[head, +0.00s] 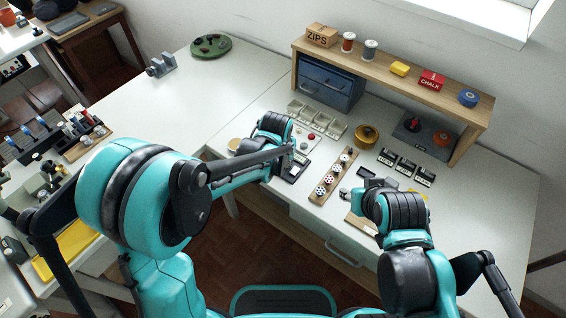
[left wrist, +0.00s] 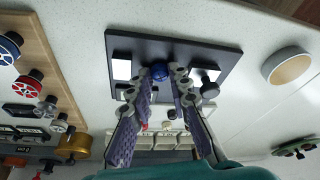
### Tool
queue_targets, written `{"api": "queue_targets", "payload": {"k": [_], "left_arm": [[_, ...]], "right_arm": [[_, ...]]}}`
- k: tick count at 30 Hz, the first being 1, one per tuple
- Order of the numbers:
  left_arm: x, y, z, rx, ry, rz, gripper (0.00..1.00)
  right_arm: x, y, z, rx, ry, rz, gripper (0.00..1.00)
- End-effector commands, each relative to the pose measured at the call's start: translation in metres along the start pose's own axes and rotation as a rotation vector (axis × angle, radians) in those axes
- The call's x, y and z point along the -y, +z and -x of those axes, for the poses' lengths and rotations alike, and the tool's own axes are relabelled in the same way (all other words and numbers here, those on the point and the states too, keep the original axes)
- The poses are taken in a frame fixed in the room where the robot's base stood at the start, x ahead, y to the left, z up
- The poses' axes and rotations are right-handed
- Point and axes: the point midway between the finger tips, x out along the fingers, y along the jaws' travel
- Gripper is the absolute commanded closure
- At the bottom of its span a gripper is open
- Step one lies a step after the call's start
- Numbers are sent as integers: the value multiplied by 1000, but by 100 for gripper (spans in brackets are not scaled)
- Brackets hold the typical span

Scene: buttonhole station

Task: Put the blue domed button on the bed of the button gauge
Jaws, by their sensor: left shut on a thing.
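The blue domed button (left wrist: 160,72) is between the fingertips of my left gripper (left wrist: 170,76) in the left wrist view, and the gripper is shut on it. Just under it is a black plate (left wrist: 180,47) with white squares and a dark knobbed post, perhaps the button gauge; I cannot tell for sure. The plate also shows in the head view (head: 290,179), partly hidden by my left gripper (head: 297,158). Whether the button touches the plate is not clear. In the head view, the button is hidden. My right gripper (head: 363,180) is farther right, its fingertips unclear.
A wooden strip (head: 322,196) with several round buttons lies right of the plate. A gold tin (head: 367,136), white compartments (head: 331,129) and black cards (head: 406,167) lie beyond. A wooden shelf (head: 450,97) stands at the back.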

Motion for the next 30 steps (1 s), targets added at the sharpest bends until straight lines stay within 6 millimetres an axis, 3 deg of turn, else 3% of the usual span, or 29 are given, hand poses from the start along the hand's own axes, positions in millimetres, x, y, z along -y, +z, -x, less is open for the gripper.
{"api": "queue_targets", "payload": {"k": [8,9,20,23,30], "left_arm": [[0,1,-2,0,0,0,90],[0,1,-2,0,0,0,74],[0,0,2,0,0,0,73],[0,-1,14,0,0,0,73],[0,-1,68,0,0,0,73]], "right_arm": [[0,1,-2,0,0,0,60],[0,1,-1,0,0,0,60],[0,-1,2,0,0,0,60],[0,-5,6,0,0,0,60],[0,-18,25,0,0,0,60]]}}
